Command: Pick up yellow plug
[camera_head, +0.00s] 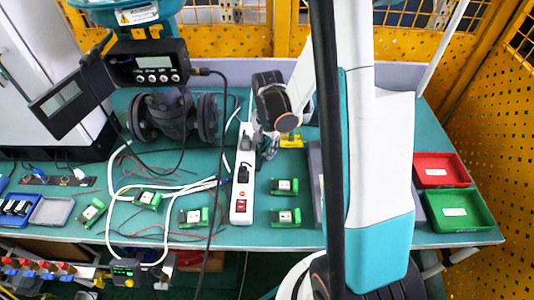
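A small yellow piece (291,141), which looks like the yellow plug, lies on the teal table just right of the white power strip (244,195). My wrist partly covers its upper side. My gripper (266,148) points down beside it, to its left and near the power strip's upper end. The fingers are small and partly hidden behind my wrist, so I cannot tell whether they are open or touch anything. A black plug (243,174) sits in the power strip above its red switch.
Several green modules (285,217) lie around the strip. A red bin (441,170) and a green bin (459,210) stand at the right. A dark valve (172,115) and a positioner with a display (150,64) stand at the left. Loose cables cross the left side.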

